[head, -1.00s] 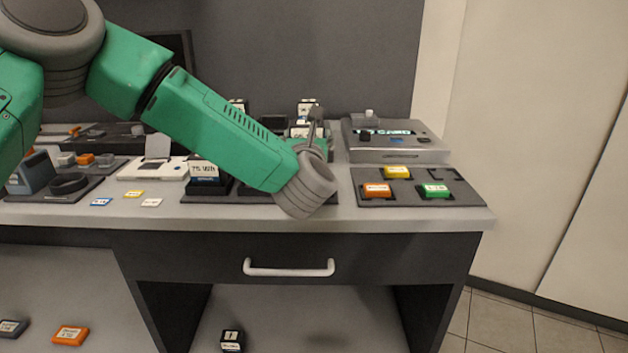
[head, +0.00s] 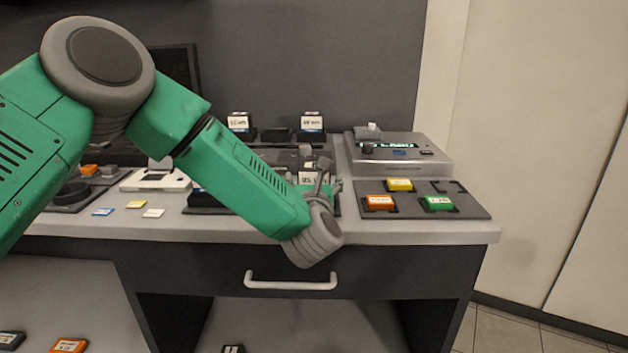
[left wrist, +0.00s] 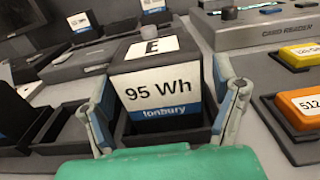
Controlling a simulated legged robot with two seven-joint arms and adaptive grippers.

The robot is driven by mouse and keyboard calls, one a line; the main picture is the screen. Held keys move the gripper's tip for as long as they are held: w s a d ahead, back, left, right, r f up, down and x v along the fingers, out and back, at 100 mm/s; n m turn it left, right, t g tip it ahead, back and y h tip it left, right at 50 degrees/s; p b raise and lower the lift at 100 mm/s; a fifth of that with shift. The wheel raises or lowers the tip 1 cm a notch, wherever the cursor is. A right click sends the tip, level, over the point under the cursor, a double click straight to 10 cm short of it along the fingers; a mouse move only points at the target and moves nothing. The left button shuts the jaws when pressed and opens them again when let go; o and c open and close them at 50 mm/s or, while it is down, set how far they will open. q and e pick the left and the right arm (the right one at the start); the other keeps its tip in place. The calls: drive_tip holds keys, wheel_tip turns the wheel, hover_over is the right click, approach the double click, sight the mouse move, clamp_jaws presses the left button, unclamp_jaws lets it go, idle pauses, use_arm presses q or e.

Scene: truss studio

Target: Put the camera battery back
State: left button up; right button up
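In the head view this battery (head: 307,178) shows partly behind my left gripper (head: 325,178). My left gripper (left wrist: 165,105) has one finger on each side of the battery. The fingers stand wide, with a narrow gap visible at the right side; contact on the left is unclear. My right gripper is not in view.
More batteries (head: 239,122) (head: 311,122) stand in the back row. A grey card reader (head: 400,152) is at the back right. In front of it is a tray (head: 465,211) with orange, yellow and green cards. A drawer handle (head: 290,283) juts out below the desktop.

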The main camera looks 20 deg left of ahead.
use_arm(q)
drive_tip(key=shift+s+d, duration=0.3)
drive_tip(key=shift+d, duration=0.1)
drive_tip(key=v, duration=1.1)
drive_tip(key=shift+s+p, duration=0.15)
drive_tip(key=shift+p, duration=0.2)
drive_tip(key=s+f+m+g+h, duration=0.25)
drive_tip(key=s+f+m, duration=0.25)
drive_tip(key=f+m, duration=0.35)
drive_tip(key=s+a+f+m+g+h, duration=0.1)
drive_tip(key=s+f+m+g+h, duration=0.2)
drive_tip(key=f+m, duration=0.5)
drive_tip(key=s+f+m+g+h, duration=0.1)
drive_tip(key=s+f+m+g, duration=0.2)
drive_tip(key=s+f+m, duration=0.55)
drive_tip(key=s+a+f+m+g, duration=0.4)
drive_tip(key=s+m, duration=0.3)
drive_tip(key=s, duration=0.2)
drive_tip(key=s+a+f+m+g+y, duration=0.1)
drive_tip(key=s+a+f+m+g, duration=0.3)
drive_tip(key=s, duration=0.6)
drive_tip(key=a+f+m, duration=0.2)
drive_tip(key=a+m, duration=0.1)
drive_tip(key=shift+m, duration=0.4)
drive_tip(key=shift+s+y, duration=0.1)
drive_tip(key=shift+y, duration=0.15)
